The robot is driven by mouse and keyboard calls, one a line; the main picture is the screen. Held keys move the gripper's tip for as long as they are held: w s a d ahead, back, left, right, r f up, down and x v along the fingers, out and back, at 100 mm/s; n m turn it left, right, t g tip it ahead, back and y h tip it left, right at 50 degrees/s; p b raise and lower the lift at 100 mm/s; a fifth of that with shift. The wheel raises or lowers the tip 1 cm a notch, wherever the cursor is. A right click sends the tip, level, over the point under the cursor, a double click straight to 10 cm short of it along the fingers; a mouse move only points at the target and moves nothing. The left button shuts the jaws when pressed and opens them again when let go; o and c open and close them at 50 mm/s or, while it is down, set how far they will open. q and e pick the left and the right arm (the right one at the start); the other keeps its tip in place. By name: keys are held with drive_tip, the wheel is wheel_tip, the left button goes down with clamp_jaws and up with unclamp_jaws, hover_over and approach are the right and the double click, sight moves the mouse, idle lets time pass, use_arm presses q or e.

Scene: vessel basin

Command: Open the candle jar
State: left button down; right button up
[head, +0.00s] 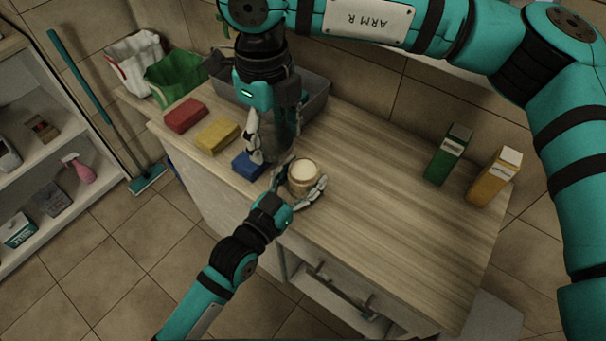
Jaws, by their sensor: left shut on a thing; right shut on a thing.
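The candle jar (303,188) stands upright on the wooden counter, tan with a pale round top. My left gripper (306,191) comes from the front left and is shut around the jar, one finger on each side. My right gripper (277,140) hangs from above, just behind and left of the jar. It is shut on a grey thing (284,128) partly hidden by its fingers; I cannot tell whether this is the jar's lid. The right gripper looks apart from the jar.
Red (186,116), yellow (218,135) and blue (247,165) sponges lie along the left edge. A grey basin (317,90) stands behind. Green (448,155) and yellow (495,178) cartons stand at right. The counter's (390,215) middle right is clear.

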use_arm(q)
drive_tip(key=shift+f, duration=0.1)
drive_tip(key=shift+c, duration=1.5)
unclamp_jaws()
